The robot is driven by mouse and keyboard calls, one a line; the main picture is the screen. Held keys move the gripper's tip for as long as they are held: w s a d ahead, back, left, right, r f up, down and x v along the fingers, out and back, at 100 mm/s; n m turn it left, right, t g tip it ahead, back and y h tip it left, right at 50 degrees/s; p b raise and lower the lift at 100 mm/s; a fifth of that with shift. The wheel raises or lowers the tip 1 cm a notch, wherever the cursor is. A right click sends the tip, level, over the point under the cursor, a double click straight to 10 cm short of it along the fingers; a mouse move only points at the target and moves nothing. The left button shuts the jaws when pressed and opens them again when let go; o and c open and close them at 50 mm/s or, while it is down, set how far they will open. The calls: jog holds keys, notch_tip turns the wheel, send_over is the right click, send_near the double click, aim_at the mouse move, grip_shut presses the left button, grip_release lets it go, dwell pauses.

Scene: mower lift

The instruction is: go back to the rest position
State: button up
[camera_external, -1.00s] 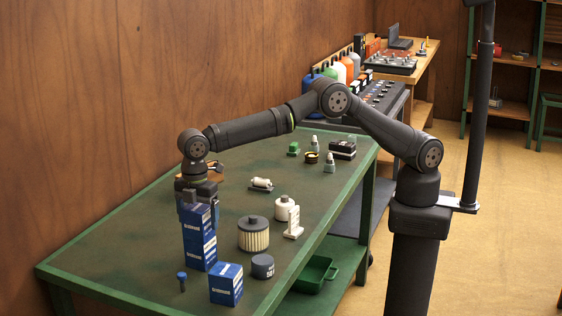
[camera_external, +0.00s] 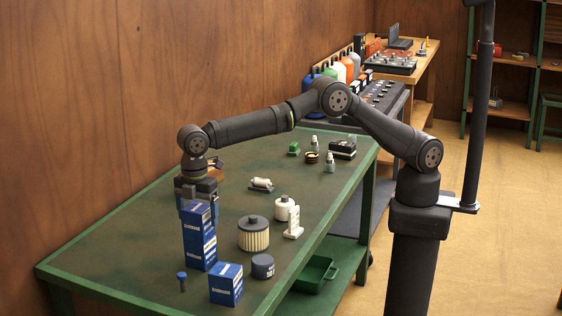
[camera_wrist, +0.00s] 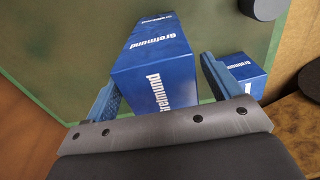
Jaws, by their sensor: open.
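My gripper (camera_external: 198,208) is open, pointing down over a stack of blue boxes on the green bench. In the wrist view my gripper (camera_wrist: 160,85) has its two blue fingers apart, with the upper blue box (camera_wrist: 152,60) between them and gaps visible on both sides. In the external view the upper box (camera_external: 197,218) stands on a lower blue box (camera_external: 201,252), and the fingertips are at its top. Whether a finger touches it, I cannot tell.
Another blue box (camera_external: 226,286) stands at the bench's front, beside a dark cap (camera_external: 263,266) and a blue-topped bolt (camera_external: 182,281). A ribbed filter (camera_external: 253,236) and a white bottle (camera_external: 284,208) stand to the right. The bench (camera_external: 150,235) left of the stack is clear.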

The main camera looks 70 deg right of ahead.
notch_tip(320, 180, up, 8)
jog(key=shift+r, duration=0.2)
notch_tip(320, 180, down, 12)
jog(key=shift+r, duration=0.25)
notch_tip(320, 180, up, 4)
jog(key=shift+r, duration=0.2)
jog(key=w+d+r, duration=0.3)
jog(key=d+r, duration=0.4)
jog(key=d, duration=0.5)
jog(key=w+d+f+m, duration=0.1)
jog(key=w+d+f, duration=0.3)
jog(key=d+f, duration=0.8)
jog(key=a+f, duration=0.2)
jog(key=a, duration=0.1)
jog(key=a+f, duration=0.2)
jog(key=a, duration=0.1)
jog(key=s+a+f, duration=0.1)
jog(key=a+f, duration=0.1)
jog(key=a, duration=0.2)
jog(key=shift+f, duration=0.8)
